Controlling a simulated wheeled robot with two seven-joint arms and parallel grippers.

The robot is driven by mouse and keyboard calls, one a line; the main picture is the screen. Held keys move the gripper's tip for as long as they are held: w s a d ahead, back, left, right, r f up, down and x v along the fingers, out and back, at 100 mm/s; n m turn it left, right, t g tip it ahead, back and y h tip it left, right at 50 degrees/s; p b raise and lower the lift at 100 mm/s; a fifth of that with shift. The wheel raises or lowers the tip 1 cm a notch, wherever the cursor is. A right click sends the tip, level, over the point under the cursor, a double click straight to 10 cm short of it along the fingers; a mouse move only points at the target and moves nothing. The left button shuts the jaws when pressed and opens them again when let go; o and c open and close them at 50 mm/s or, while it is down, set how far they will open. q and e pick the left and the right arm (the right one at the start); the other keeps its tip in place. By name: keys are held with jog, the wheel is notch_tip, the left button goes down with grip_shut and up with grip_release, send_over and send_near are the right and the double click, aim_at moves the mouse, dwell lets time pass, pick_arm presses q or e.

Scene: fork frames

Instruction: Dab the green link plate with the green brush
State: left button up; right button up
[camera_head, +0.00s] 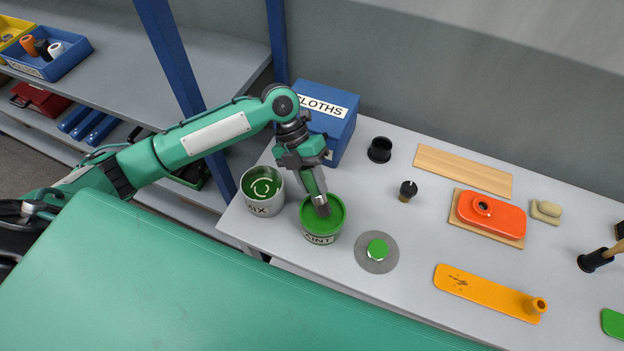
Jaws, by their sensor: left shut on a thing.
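My left gripper (313,178) comes down from above, shut on the green brush (321,206). The brush points down, its grey lower part over the mouth of the paint can (308,230), which holds green paint. Whether the tip touches the paint is hard to tell. A flat green piece (613,323), likely the green link plate, lies at the right edge of the picture, well to the right of the gripper and partly cut off. My right gripper is not in view.
A mix can (263,204) stands left of the paint can. A green hexagonal piece (377,249) on a grey disc, an orange plate (487,292), a red-orange part (490,214) on a board and a black cup (379,150) are rightward. The blue cloths box (326,120) stands behind.

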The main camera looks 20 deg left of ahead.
pick_arm(q)
jog(key=shift+f+b, duration=0.65)
jog(key=shift+f, duration=0.15)
dwell(1.7)
jog(key=shift+r+p, duration=2.3)
jog(key=shift+r, duration=1.3)
